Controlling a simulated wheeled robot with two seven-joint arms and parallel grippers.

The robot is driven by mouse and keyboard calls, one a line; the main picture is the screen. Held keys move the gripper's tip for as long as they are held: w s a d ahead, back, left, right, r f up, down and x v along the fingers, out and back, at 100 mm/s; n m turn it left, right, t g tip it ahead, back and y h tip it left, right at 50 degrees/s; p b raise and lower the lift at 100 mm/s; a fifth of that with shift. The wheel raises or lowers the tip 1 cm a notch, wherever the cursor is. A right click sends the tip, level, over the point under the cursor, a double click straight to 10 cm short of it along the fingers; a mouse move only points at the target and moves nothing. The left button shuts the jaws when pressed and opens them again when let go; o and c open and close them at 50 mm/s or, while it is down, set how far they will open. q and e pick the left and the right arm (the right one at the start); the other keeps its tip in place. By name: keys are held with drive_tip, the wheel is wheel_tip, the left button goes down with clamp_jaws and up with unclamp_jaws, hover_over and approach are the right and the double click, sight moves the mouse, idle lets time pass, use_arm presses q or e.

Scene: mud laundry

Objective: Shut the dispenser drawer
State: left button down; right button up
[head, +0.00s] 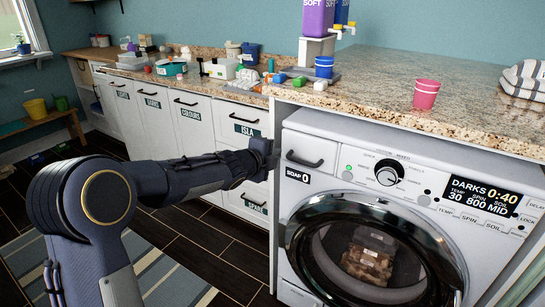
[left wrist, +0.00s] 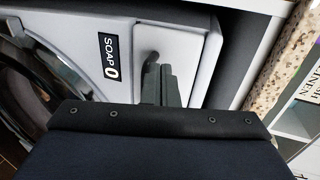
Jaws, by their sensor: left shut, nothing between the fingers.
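The dispenser drawer (head: 305,160) is the white panel with a dark bar handle (head: 305,160) at the upper left of the washing machine (head: 300,230). Its front looks close to level with the machine's face; I cannot tell whether a small gap is left. The drawer also shows in the left wrist view (left wrist: 190,42), above the fingers and beside the SOAP 0 label (left wrist: 111,58). My left gripper (head: 272,152) is shut and empty, just left of the drawer front. In the left wrist view the fingers (left wrist: 166,86) overlap the drawer front near its handle; contact is unclear. My right gripper is not in view.
A granite counter (head: 375,85) overhangs the machine, with a pink cup (head: 426,94), a blue cup (head: 324,67) and a soap dispenser stand (head: 317,45) on it. White labelled cabinets (head: 190,122) stand left of the machine. The round glass door (head: 370,255) is below.

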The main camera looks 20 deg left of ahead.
use_arm(q)
drive_tip(key=s+a+n+g+y, duration=0.15)
drive_tip(key=s+a+n, duration=0.35)
drive_tip(key=s, duration=0.6)
drive_tip(key=s+a+n+g+y, duration=0.15)
drive_tip(key=s+a+n, duration=0.25)
drive_tip(key=s+n, duration=0.5)
drive_tip(key=s+d+f+n+g+h, duration=0.1)
drive_tip(key=s+d+f+n+g, duration=0.25)
drive_tip(key=s, duration=0.75)
drive_tip(key=s+d+f+n+g+h, duration=0.15)
drive_tip(key=s+d+f+n, duration=0.3)
drive_tip(key=s, duration=0.75)
wheel_tip(320, 180, up, 13)
drive_tip(key=n+p, duration=0.1)
drive_tip(key=p, duration=1.2)
drive_tip(key=shift+s+a, duration=0.15)
drive_tip(key=shift+s, duration=0.05)
